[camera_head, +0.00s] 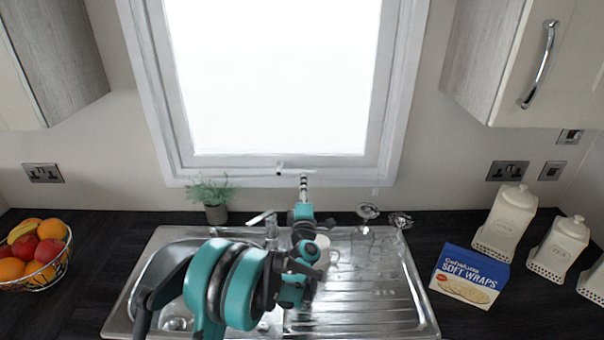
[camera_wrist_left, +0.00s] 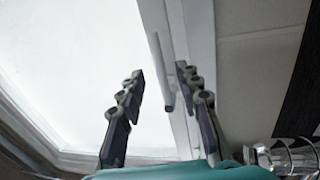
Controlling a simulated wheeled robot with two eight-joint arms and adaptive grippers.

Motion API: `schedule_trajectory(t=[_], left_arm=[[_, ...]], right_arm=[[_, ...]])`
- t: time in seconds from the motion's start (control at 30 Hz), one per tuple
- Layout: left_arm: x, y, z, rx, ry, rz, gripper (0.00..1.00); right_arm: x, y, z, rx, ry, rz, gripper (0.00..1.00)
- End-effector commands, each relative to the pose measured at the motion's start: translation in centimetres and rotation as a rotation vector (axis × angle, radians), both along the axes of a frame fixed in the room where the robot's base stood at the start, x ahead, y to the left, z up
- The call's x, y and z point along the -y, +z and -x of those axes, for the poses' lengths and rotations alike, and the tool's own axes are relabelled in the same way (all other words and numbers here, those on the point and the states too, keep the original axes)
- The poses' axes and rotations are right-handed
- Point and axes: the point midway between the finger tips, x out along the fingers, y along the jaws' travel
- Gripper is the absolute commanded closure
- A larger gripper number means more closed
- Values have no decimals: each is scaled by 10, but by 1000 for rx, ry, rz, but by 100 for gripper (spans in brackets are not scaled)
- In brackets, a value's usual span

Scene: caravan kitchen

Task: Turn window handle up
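The window (camera_head: 275,75) is a bright pane in a white frame above the sink. Its handle (camera_head: 280,168) is small in the head view, at the middle of the bottom frame. In the left wrist view the handle (camera_wrist_left: 164,80) is a slim grey bar along the frame, seen between my two fingers with gaps on both sides. My left gripper (camera_head: 303,181) reaches over the sink, with its fingertips just right of the handle in the head view. In the left wrist view my left gripper (camera_wrist_left: 160,74) is open and empty. My right gripper is not in view.
Below are a steel sink (camera_head: 375,300), a tap (camera_head: 271,225), a small potted plant (camera_head: 215,212) and glasses (camera_head: 368,212). A fruit basket (camera_head: 35,278) stands left; a soft wraps box (camera_head: 468,278) and white canisters (camera_head: 506,222) stand right. Cupboards (camera_head: 480,60) flank the window.

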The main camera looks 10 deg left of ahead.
Motion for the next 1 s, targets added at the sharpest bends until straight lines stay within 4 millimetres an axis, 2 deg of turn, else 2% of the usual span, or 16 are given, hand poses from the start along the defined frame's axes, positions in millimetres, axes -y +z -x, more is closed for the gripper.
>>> schedule_trajectory(t=[0.2,0.33,0.5,0.73,0.87,1.0], left_arm=[[-8,6,-37,-1,0,-2,66],[-11,9,-52,0,-1,-2,66],[-12,12,-61,-1,-1,-3,66],[-12,12,-62,-1,-1,-3,66],[-12,12,-62,-2,-1,-3,100],[-12,12,-62,-2,-1,-3,100]], right_arm=[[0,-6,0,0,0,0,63],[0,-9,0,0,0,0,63],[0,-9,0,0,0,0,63],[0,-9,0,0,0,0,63],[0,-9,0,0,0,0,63],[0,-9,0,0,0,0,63]])
